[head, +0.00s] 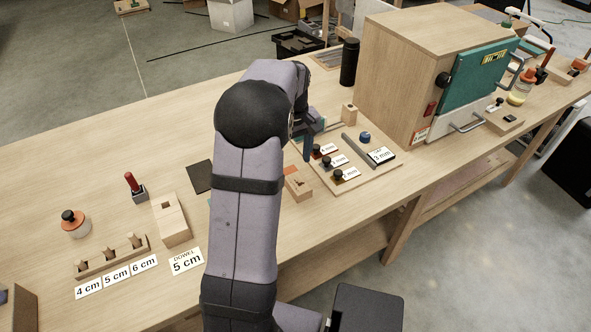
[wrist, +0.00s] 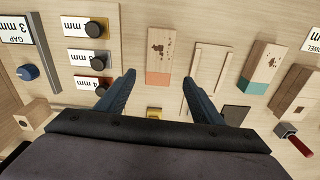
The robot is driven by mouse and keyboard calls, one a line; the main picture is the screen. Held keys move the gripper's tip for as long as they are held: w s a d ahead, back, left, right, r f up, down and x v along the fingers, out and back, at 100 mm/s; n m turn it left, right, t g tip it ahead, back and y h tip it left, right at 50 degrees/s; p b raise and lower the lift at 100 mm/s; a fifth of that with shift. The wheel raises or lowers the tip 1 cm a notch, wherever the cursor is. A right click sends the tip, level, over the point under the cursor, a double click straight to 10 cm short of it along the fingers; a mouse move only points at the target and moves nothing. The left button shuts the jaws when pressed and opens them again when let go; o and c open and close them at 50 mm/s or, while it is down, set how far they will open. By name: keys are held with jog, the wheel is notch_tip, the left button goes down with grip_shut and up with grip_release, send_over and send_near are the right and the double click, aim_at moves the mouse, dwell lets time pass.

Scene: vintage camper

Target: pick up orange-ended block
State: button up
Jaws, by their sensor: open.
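The orange-ended block (wrist: 160,48) is pale wood with dark brown blotches on its face and a salmon-orange end (wrist: 158,78) toward my gripper. In the head view the block (head: 299,185) lies on the bench just right of my arm, partly hidden by it. My gripper (wrist: 158,77) is open and empty. In the wrist view its two fingertips show on either side of the orange end, with gaps to both sides; the height above the block is hard to tell. In the head view the gripper (head: 308,146) is mostly hidden behind my arm.
A teal-ended block (wrist: 262,68) lies to the right in the wrist view, past a thin wooden frame (wrist: 211,68). A board with black knobs and millimetre labels (wrist: 88,55) is close on the left. A wooden cabinet (head: 405,75) stands farther right on the bench (head: 110,150).

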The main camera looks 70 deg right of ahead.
aim_at(296, 180)
jog(key=shift+s+a+r+n, duration=0.15)
jog(key=shift+s+a+n, duration=0.15)
jog(key=shift+s+a, duration=0.25)
jog(key=shift+s+d+f+p, duration=0.1)
jog(key=shift+f+p, duration=1.75)
jog(key=shift+f, duration=1.8)
jog(key=c, duration=1.2)
jog(key=shift+r, duration=0.1)
